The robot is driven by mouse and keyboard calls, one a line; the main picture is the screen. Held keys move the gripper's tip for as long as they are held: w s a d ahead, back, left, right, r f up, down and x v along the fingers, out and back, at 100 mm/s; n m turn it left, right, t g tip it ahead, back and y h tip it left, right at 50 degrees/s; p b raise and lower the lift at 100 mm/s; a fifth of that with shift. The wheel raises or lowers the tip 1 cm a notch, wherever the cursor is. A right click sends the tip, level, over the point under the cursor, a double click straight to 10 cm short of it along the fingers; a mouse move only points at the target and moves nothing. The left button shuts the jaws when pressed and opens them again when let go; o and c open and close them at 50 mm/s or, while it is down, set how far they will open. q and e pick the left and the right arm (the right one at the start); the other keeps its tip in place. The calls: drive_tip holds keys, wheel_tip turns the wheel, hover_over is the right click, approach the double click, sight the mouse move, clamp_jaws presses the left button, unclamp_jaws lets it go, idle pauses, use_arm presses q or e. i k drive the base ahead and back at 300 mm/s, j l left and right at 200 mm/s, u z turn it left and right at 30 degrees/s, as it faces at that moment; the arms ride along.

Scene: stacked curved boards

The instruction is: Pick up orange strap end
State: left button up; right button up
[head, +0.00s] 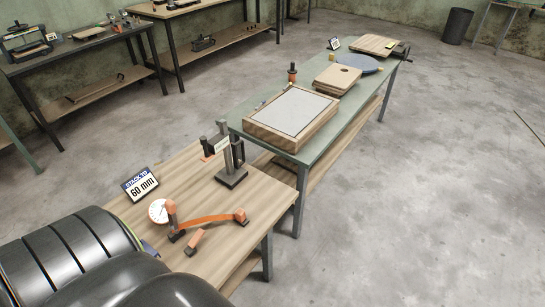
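An orange strap (207,219) lies on the near wooden table (267,199) in the head view. It runs from near a white round dial (158,211) on the left to a dark-based orange end piece (240,216) on the right. A separate short orange-and-dark piece (195,239) lies in front of the strap. Neither of my grippers is in view, so no gripper is seen touching the strap.
A dark upright stand (231,165) and a "STACK TO 60 mm" sign (140,184) stand behind the strap. A green table (333,125) beyond holds a wooden frame with a pale top (291,112) and stacked boards (337,79). Open concrete floor lies to the right.

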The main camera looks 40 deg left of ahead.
sight(240, 213)
drive_tip(key=i+l+u, duration=0.1)
drive_tip(key=i+u, duration=0.2)
drive_tip(key=i, duration=0.15)
drive_tip(key=i+l+u, duration=0.15)
drive_tip(key=i+u, duration=0.2)
drive_tip(key=i+l+u, duration=0.3)
drive_tip(key=i, duration=0.25)
